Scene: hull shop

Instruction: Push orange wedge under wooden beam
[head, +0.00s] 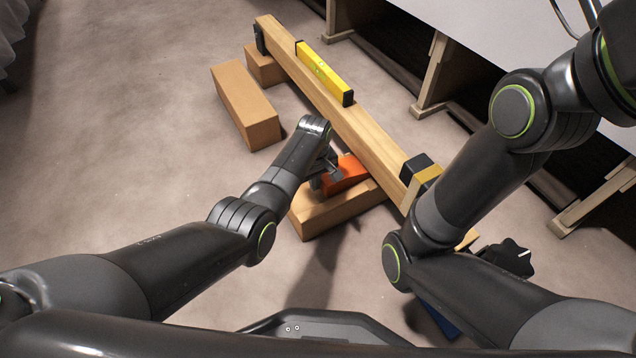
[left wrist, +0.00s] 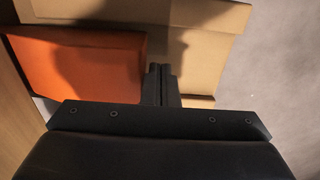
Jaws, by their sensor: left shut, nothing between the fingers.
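The orange wedge (head: 347,175) lies on a light wooden block (head: 318,219) beside the long wooden beam (head: 373,133). Its far part meets the beam's near side; how far it reaches beneath is hidden. My left gripper (head: 320,182) is shut and empty at the wedge's near end, low over the block. In the left wrist view, the closed fingertips (left wrist: 161,76) are right at the edge of the wedge (left wrist: 85,68); I cannot tell whether they touch it. The block (left wrist: 208,55) shows beyond them. My right gripper is not in view.
A yellow spirit level (head: 325,73) lies on the beam. A loose wooden block (head: 245,103) lies left of it, and another (head: 265,66) is under its far end. A black knob (head: 509,259) is at right. Trestle legs (head: 430,75) stand behind. The floor at left is clear.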

